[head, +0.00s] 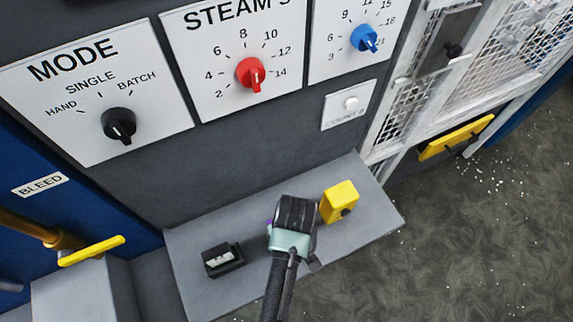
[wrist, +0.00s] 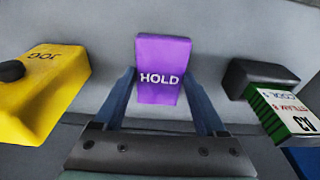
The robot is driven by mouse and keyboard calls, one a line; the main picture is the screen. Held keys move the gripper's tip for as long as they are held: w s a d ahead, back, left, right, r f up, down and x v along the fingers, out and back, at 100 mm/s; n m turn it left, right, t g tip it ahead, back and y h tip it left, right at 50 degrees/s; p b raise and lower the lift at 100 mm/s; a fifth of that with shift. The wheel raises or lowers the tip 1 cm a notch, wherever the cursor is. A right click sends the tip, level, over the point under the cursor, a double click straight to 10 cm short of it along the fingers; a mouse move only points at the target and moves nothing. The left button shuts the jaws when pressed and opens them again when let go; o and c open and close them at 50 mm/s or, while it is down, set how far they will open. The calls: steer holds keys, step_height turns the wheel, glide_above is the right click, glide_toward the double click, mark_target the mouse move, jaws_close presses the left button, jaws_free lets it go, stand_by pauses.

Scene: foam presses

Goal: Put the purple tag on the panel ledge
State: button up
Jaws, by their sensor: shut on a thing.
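The purple tag (wrist: 163,60), lettered HOLD, stands between the two fingers of my gripper (wrist: 162,90) in the wrist view. The gripper is shut on it. In the head view only a sliver of purple (head: 268,222) shows beside my gripper (head: 293,205), which hides the rest. The grey panel ledge (head: 368,212) juts out below the dials, and my gripper is over its middle. The ledge's grey surface (wrist: 105,65) lies behind the tag in the wrist view. I cannot tell whether the tag touches it.
A yellow JOG box (head: 339,202) with a black button stands on the ledge right of my gripper. A small black holder (head: 222,260) with cards sits to the left. A yellow lever (head: 90,250) is at the far left. Dials and a white button (head: 351,104) are on the panel above.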

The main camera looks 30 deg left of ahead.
steer(key=shift+f, duration=1.45)
steer(key=shift+f, duration=0.1)
steer(key=o, duration=1.3)
